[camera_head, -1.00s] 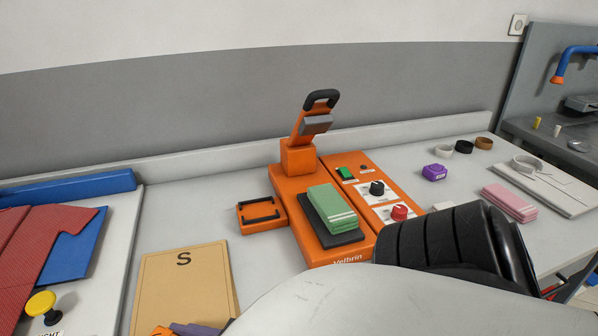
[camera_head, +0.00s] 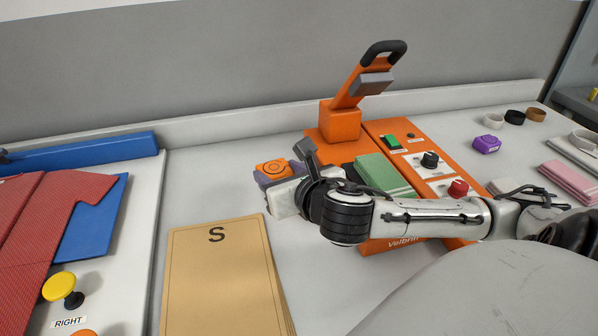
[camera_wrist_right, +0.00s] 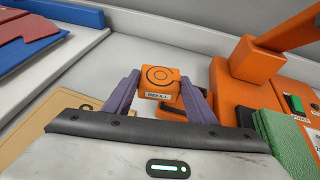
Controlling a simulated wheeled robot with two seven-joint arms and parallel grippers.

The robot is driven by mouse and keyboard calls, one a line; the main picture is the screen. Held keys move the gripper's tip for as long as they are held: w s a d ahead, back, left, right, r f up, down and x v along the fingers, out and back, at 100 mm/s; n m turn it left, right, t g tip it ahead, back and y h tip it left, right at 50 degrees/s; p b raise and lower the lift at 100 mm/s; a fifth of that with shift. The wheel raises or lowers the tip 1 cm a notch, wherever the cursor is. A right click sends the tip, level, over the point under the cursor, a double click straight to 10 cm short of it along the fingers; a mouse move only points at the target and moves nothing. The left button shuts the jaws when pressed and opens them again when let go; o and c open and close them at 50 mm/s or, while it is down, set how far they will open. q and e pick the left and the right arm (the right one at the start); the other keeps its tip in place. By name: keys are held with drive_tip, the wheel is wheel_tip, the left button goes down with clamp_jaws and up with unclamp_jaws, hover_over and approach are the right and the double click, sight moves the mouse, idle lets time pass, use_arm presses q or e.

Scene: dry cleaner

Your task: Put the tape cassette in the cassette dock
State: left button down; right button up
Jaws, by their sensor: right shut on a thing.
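The orange tape cassette (camera_head: 272,168), with a dark ring mark on top, is held left of the orange press. My right gripper (camera_head: 278,173) is shut on it; its purple fingers grip both sides in the right wrist view, where the cassette (camera_wrist_right: 158,80) shows a small white label. The orange-and-black cassette dock (camera_wrist_right: 172,105) shows partly behind and below the cassette in the right wrist view. In the head view my gripper and arm hide the dock. I cannot tell whether cassette and dock touch. My left gripper is out of view.
The orange press (camera_head: 340,120) has its handle raised, with folded green cloth (camera_head: 385,174) on it. The tan S board (camera_head: 215,285) lies in front left. A red garment (camera_head: 60,210) lies at the left. A purple item (camera_head: 487,145) stands right of the press.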

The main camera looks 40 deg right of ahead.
drive_tip(key=d+r+m+g+h, duration=0.1)
drive_tip(key=d+r+m+h, duration=0.1)
drive_tip(key=d+r, duration=0.35)
drive_tip(key=f, duration=0.2)
drive_tip(key=f+b, duration=0.1)
drive_tip(key=d+f+b, duration=0.1)
drive_tip(key=f, duration=0.1)
drive_tip(key=shift+w+d+f, duration=0.1)
drive_tip(key=shift+w+f, duration=0.2)
drive_tip(key=shift+w, duration=0.05)
wheel_tip(320, 180, down, 2)
wheel_tip(320, 180, down, 3)
drive_tip(key=shift+r+b, duration=0.1)
drive_tip(key=shift+b, duration=0.3)
drive_tip(key=shift+h, duration=0.3)
drive_tip(key=o, duration=1.1)
